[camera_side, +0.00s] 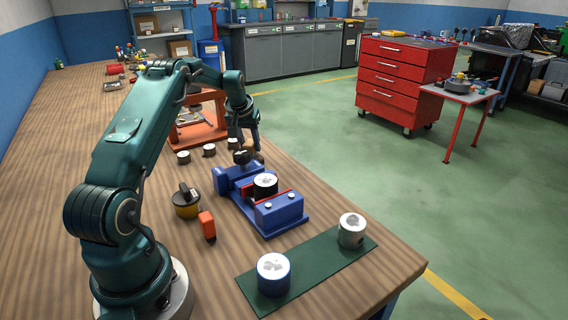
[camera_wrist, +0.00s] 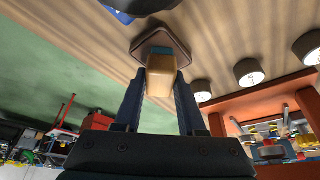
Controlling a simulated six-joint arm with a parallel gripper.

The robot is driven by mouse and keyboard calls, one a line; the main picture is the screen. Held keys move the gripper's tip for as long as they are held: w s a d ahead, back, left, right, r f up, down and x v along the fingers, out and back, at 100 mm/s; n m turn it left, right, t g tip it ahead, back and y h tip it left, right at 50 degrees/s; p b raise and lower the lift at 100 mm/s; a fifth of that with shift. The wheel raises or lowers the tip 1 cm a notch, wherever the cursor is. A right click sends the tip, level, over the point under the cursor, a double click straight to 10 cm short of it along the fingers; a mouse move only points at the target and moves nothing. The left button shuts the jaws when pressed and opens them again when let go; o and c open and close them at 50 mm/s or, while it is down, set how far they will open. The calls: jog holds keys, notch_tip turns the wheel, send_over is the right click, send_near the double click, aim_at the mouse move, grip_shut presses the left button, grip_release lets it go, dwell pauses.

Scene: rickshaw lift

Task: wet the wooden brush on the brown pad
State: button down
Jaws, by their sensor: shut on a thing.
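My gripper (camera_wrist: 160,80) is shut on the wooden brush (camera_wrist: 160,82), a tan block with a blue-grey lower end. In the wrist view that end lies over the brown pad (camera_wrist: 176,36), a dark square with rounded corners on the table. I cannot tell whether the brush touches the pad or hangs just above it.
The blue vise (camera_side: 280,212) holds a white-topped cylinder (camera_side: 265,185) close in front of the gripper. An orange frame (camera_side: 200,133) and several small dark cylinders (camera_side: 209,150) stand to the left. A green mat (camera_side: 315,262) with two cylinders lies at the near edge.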

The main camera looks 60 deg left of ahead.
aim_at(250, 142)
jog(key=shift+r, duration=3.5)
